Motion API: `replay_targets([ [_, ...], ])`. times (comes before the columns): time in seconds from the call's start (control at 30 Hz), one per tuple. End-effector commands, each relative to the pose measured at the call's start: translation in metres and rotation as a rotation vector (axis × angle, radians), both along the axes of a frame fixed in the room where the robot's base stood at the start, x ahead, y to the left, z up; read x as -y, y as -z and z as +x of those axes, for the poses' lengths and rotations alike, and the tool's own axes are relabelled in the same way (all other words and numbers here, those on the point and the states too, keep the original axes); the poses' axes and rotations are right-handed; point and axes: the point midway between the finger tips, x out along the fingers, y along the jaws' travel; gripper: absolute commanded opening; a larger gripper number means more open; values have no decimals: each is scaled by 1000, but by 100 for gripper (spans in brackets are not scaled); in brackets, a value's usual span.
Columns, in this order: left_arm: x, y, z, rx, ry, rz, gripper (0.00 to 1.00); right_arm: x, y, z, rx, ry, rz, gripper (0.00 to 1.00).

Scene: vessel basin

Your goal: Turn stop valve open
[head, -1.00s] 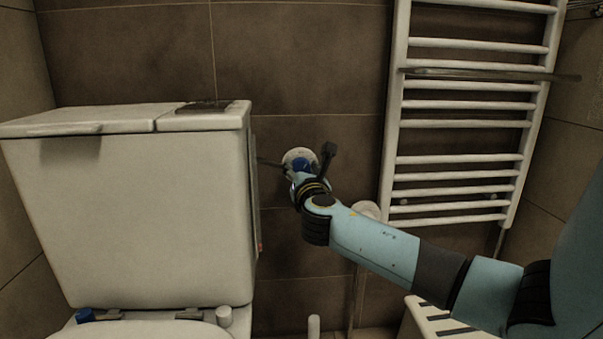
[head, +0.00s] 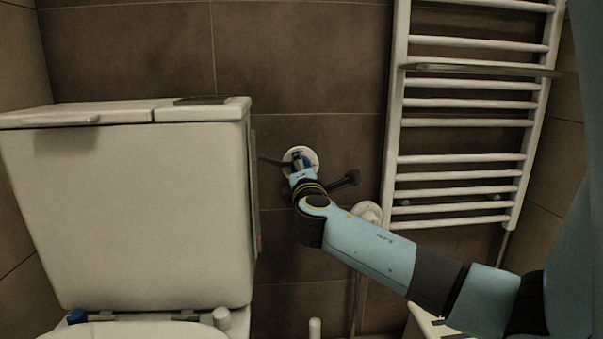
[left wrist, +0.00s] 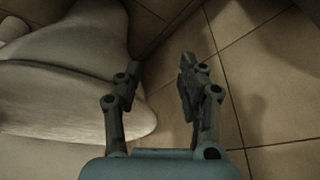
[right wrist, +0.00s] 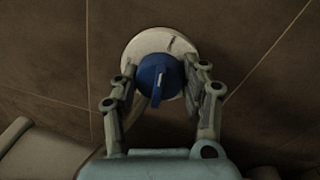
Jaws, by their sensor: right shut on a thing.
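The stop valve is a round white plate (head: 313,156) on the tiled wall, right of the white cistern. In the right wrist view the plate (right wrist: 138,45) has a blue handle (right wrist: 158,76) with a white mark and a lever part pointing downward. My right gripper (right wrist: 163,92) has its fingers on both sides of the blue handle and is shut on it. In the head view my right gripper (head: 303,172) covers much of the valve. My left gripper (left wrist: 160,72) is open and empty, above the floor beside the toilet; it is outside the head view.
The white cistern (head: 130,215) stands close left of the valve. A white towel radiator (head: 460,128) hangs on the wall to the right. A white round fitting with a pipe (head: 368,211) is behind my right forearm. Tiled floor (left wrist: 255,90) is clear below my left gripper.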

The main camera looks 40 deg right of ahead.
Motion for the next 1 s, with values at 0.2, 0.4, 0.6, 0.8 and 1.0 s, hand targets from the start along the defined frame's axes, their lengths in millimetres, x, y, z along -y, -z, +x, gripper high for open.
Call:
replay_targets([
  [0.2, 0, 9, 4, 37, 0, 0, 40, -1, 3, 0, 66, -1, 86, 12],
  [0.4, -1, 12, 5, 55, 0, 0, 40, -1, 3, 0, 98, 0, 123, 12],
  [0.6, -1, 13, 6, 62, 1, 0, 40, -1, 2, 0, 108, 0, 136, 12],
  [0.8, -1, 13, 6, 62, 0, 1, 40, -1, 2, 0, 109, 1, 136, 12],
  [1.0, -1, 13, 6, 62, 1, 0, 40, 0, 2, 0, 108, 1, 135, 57],
])
